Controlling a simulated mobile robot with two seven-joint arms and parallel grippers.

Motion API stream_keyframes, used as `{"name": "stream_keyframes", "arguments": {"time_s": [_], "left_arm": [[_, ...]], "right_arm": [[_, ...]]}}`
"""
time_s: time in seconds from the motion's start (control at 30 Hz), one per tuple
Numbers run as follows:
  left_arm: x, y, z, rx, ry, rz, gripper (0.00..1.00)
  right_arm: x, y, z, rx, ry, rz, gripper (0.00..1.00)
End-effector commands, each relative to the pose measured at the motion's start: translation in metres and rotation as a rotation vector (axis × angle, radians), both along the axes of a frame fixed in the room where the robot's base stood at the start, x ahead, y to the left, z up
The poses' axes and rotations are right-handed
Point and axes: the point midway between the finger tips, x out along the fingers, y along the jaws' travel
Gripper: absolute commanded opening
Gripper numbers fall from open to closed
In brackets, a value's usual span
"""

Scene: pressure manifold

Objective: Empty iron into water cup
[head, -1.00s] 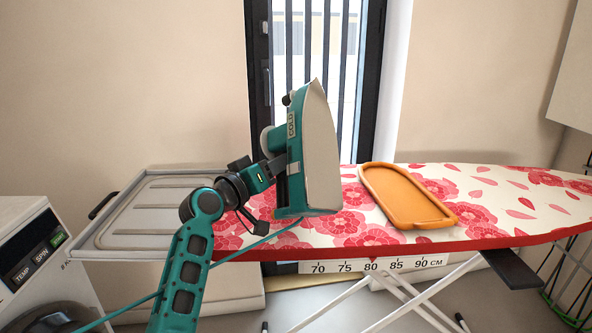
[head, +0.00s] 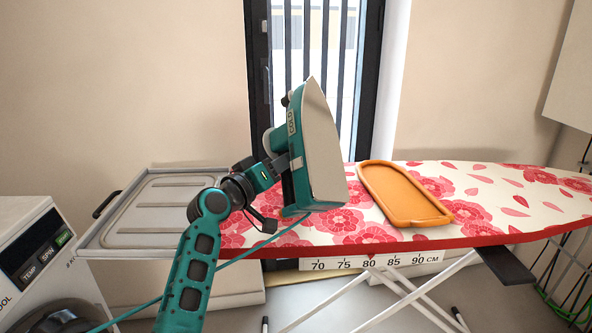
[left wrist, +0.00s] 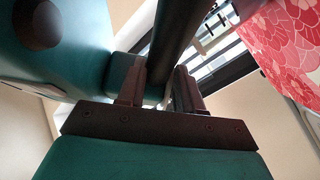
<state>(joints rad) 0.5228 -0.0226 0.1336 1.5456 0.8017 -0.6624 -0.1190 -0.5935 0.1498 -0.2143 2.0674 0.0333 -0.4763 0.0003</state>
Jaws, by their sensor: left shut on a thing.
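The iron (head: 322,150) is teal with a pale soleplate and a label reading COLD. It is held up on end above the left part of the ironing board, its tip upward and leaning slightly left, its soleplate facing right. My left gripper (head: 274,170) is shut on the iron's handle from the left. In the left wrist view the fingers (left wrist: 160,88) close around a dark bar beside the teal iron body (left wrist: 60,85). The teal cord runs down to the lower left. I see no water cup in these frames. My right gripper is not in view.
The floral ironing board (head: 510,205) spans the right side, with an orange tray (head: 405,195) on it. A grey ribbed drainer-like top (head: 150,205) is at the left, beside a white washing machine (head: 40,260). A barred window (head: 330,60) is behind.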

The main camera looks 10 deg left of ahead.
Motion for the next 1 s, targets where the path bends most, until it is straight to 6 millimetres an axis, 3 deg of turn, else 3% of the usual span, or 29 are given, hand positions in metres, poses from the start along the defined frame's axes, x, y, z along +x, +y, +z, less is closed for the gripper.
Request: {"name": "stream_keyframes", "arguments": {"time_s": [0.03,1.0], "left_arm": [[0.000,-0.001,0.007,-0.013,-0.010,0.001,0.00],[0.005,-0.011,0.002,-0.114,0.027,0.003,0.00]], "right_arm": [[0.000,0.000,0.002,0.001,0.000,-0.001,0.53],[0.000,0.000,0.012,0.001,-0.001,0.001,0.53]]}}
